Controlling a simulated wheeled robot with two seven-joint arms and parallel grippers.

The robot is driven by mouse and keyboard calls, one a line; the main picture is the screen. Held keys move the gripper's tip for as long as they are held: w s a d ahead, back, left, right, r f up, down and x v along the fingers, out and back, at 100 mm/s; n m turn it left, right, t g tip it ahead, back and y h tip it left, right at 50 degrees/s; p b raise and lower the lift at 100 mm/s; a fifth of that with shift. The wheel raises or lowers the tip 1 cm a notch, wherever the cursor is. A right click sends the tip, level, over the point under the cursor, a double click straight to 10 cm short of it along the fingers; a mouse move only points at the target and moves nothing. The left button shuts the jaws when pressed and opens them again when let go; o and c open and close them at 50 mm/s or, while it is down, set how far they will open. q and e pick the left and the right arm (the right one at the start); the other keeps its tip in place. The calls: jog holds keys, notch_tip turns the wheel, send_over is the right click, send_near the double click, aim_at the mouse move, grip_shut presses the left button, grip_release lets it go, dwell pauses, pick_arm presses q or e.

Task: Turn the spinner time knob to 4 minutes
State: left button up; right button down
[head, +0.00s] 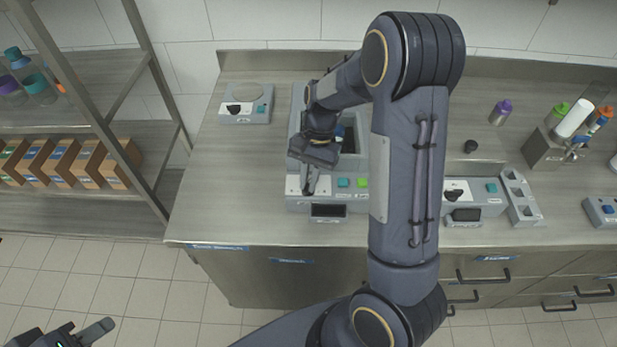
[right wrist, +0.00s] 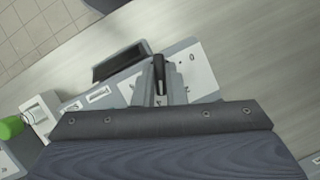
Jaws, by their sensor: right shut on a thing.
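The spinner (head: 357,197) is a grey machine on the steel counter, with a white dial panel, a dark display (head: 328,211) and two coloured buttons on its front. My right gripper (head: 310,183) reaches down to the dial panel and is shut on the time knob. In the right wrist view the black knob (right wrist: 159,67) shows between the fingers (right wrist: 160,92), on the white panel (right wrist: 190,72). The display (right wrist: 118,62) shows beside it, but no digits are readable. The knob's setting cannot be read. My left gripper (head: 98,330) is at the lower left, partly cut off, away from the counter.
A small device with a dial (head: 245,103) stands behind left on the counter. Another dial device (head: 473,200) and a grey holder (head: 522,205) stand right of my arm. A purple-capped bottle (head: 501,112) stands further back. A shelf with cardboard boxes (head: 88,160) is at the left.

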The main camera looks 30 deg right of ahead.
jog(key=shift+m+t, duration=0.3)
jog(key=shift+m, duration=0.3)
jog(key=shift+d, duration=0.1)
jog(key=c, duration=1.5)
grip_release()
jog(key=v, duration=0.8)
jog(key=shift+b, duration=0.3)
